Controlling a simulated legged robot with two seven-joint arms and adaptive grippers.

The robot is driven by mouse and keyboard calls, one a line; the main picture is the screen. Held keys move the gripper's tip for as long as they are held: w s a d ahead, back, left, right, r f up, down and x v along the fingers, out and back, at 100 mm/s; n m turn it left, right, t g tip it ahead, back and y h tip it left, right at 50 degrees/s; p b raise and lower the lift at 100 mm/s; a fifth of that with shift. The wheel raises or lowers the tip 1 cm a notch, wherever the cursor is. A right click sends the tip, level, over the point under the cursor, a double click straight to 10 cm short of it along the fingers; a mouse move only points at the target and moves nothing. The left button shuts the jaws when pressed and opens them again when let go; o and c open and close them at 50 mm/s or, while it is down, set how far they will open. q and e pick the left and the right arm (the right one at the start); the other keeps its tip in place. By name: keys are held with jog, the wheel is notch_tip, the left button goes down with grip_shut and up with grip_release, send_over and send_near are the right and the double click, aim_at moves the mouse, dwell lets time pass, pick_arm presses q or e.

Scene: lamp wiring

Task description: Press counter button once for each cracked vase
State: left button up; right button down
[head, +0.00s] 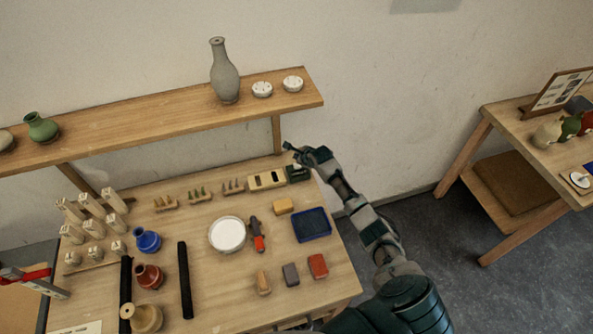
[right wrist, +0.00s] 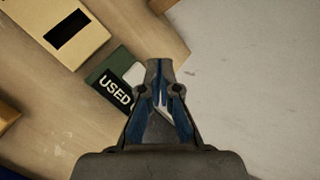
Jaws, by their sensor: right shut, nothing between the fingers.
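My right gripper (head: 291,147) is shut and empty, above the back right of the table. Below it is a dark green box (head: 297,174), labelled "USED" in the right wrist view (right wrist: 112,80); a pale part beside its label is partly hidden by the fingers, and contact cannot be told. A tall grey vase (head: 225,76) and a green vase (head: 41,127) stand on the shelf. A blue vase (head: 147,240), a red-brown vase (head: 149,276) and a tan vase (head: 144,317) are on the table. Cracks are too small to tell. My left gripper is not in view.
The wooden shelf (head: 160,112) overhangs the table's back. A cream box (head: 267,180) adjoins the green one. A white bowl (head: 228,234), a blue tray (head: 311,225) and several small blocks occupy the table. A second table (head: 520,130) at right holds several vases.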

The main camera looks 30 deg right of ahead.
aim_at(298, 165)
jog(key=shift+d+f, duration=0.15)
jog(key=shift+f, duration=0.45)
jog(key=shift+d+f, duration=0.15)
jog(key=shift+f, duration=0.45)
jog(key=shift+a+r, duration=0.25)
jog(key=shift+a, duration=0.5)
jog(key=shift+d+f, duration=0.1)
jog(key=shift+d, duration=0.4)
jog(key=shift+d+f, duration=0.1)
jog(key=shift+d, duration=0.05)
jog(key=shift+a, duration=0.5)
jog(key=shift+d+f, duration=0.25)
jog(key=shift+d, duration=0.15)
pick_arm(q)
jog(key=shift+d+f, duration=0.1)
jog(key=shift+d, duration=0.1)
pick_arm(e)
jog(key=shift+d+f, duration=0.1)
jog(key=shift+d, duration=0.05)
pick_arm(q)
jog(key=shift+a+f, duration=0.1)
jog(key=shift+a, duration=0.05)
pick_arm(e)
jog(key=shift+a, duration=0.25)
